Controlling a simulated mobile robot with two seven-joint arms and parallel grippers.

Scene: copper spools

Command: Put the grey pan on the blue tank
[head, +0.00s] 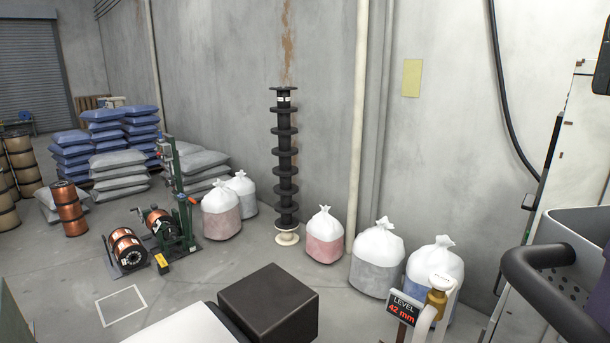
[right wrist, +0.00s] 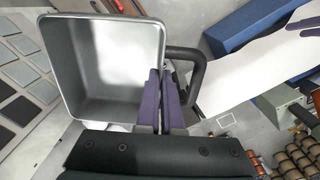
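The grey pan (right wrist: 95,65) is a square, deep vessel with a black loop handle (right wrist: 185,52). Its open inside faces the right wrist camera, and it looks empty. In the head view the pan (head: 578,228) is at the right edge, partly cut off, with its handle (head: 535,283) in front. A blue surface (right wrist: 248,25), perhaps the blue tank, shows behind a white shape in the wrist view. Purple fingers (right wrist: 305,27), apparently my left gripper's, are at the corner.
A level display (head: 403,308) reading 42 mm stands beside a brass fitting (head: 436,302) at the bottom. Tied white bags (head: 377,260) line the wall. A black spool column (head: 285,160), copper spools (head: 127,248) and stacked sacks (head: 118,170) stand farther back. Open floor lies between.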

